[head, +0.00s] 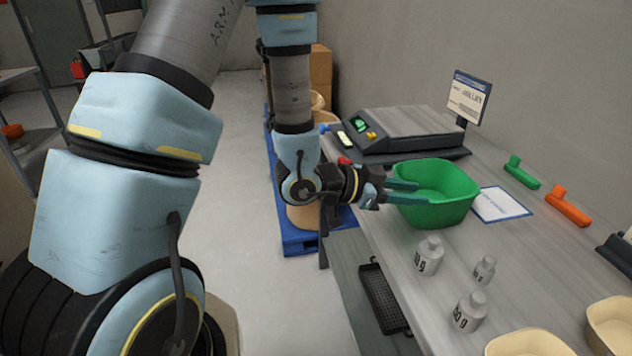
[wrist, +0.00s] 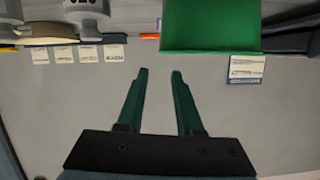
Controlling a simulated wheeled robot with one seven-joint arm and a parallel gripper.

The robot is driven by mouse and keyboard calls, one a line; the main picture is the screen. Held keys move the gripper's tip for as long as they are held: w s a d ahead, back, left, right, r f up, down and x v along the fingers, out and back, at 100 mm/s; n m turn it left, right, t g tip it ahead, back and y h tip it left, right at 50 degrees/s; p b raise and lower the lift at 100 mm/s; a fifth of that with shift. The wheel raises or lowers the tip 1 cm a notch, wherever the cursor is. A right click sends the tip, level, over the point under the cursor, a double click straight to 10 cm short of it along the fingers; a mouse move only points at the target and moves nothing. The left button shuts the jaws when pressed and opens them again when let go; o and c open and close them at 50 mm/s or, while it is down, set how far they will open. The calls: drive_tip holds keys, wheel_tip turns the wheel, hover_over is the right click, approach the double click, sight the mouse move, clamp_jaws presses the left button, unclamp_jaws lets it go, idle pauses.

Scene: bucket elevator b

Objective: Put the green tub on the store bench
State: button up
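The green tub (head: 436,211) stands upright on the grey bench along the right wall, in front of the scale. It looks empty. My gripper (head: 414,192) reaches in from the left, level with the tub's left side, and its fingers overlap the tub in the head view. In the wrist view my gripper (wrist: 160,71) is open with nothing between the fingers. There the tub (wrist: 210,25) is at the top, ahead of the fingertips and to the right, with a visible gap. I cannot tell which surface is the store bench.
A scale (head: 410,130) with a sign (head: 468,97) stands behind the tub. Several grey weights (head: 428,256) and cream tubs (head: 527,343) are nearer on the bench. A white card (head: 501,204), a green scoop (head: 522,172) and an orange scoop (head: 567,205) lie right.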

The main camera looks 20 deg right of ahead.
drive_tip(key=shift+w, duration=0.1)
drive_tip(key=w+a+f+n+t+y, duration=0.1)
drive_tip(key=w+a+n+t+y, duration=0.6)
drive_tip(key=w+a, duration=0.95)
drive_tip(key=a+n+g+y, duration=0.1)
drive_tip(key=a+n+y, duration=0.4)
drive_tip(key=a, duration=0.7)
drive_tip(key=s+a+r+n+g+y, duration=0.2)
drive_tip(key=s+a+n, duration=0.4)
drive_tip(key=s+a, duration=0.3)
drive_tip(key=shift+a+r+g, duration=0.3)
drive_tip(key=shift+r+g, duration=0.3)
drive_tip(key=shift+g, duration=0.3)
